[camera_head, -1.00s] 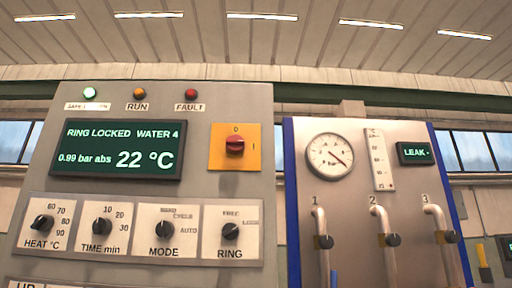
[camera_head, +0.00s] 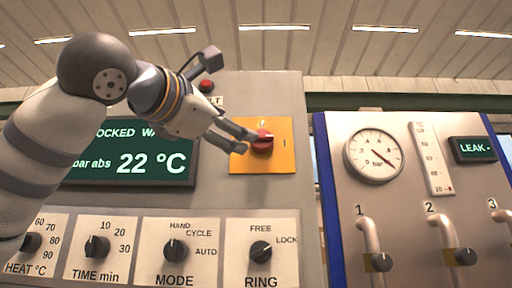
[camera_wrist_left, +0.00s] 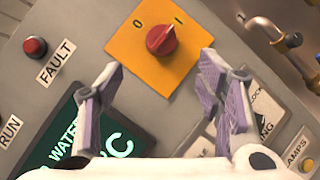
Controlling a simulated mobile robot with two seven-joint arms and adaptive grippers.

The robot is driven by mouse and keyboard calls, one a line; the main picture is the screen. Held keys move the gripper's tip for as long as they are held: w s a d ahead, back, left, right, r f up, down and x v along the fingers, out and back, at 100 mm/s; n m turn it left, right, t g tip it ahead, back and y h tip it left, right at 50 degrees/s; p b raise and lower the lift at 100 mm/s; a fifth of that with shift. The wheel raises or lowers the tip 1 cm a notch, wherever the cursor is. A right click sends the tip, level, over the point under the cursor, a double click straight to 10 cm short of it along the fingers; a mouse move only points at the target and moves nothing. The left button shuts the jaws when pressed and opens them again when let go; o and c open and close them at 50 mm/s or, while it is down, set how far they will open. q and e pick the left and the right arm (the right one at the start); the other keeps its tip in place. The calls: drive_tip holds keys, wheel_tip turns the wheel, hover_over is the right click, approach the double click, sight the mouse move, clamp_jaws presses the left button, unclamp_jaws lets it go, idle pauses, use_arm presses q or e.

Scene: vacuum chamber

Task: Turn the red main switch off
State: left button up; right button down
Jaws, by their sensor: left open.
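The red main switch (camera_head: 262,139) is a round knob with a raised grip on an orange-yellow plate (camera_head: 277,164). In the left wrist view the red knob (camera_wrist_left: 161,40) shows fully, with its grip pointing towards the I mark rather than the 0. My left gripper (camera_head: 246,141) reaches in from the left, in front of the plate, with its fingertips close to the knob's left side. In the left wrist view its two fingers (camera_wrist_left: 160,68) are spread apart, with the knob beyond and between them; contact is not visible. My right gripper is not in view.
A green display (camera_head: 130,165) lies left of the switch, partly hidden by my left arm. Below are the MODE (camera_head: 176,250) and RING (camera_head: 260,251) knobs. A red fault lamp (camera_head: 206,86) is above. A steel panel with a gauge (camera_head: 373,154) and pipes stands right.

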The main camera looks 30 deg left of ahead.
sight(259, 137)
use_arm(q)
drive_tip(key=x, duration=1.1)
drive_tip(key=shift+w+d, duration=0.15)
drive_tip(key=shift+w, duration=0.1)
drive_tip(key=c, duration=1.1)
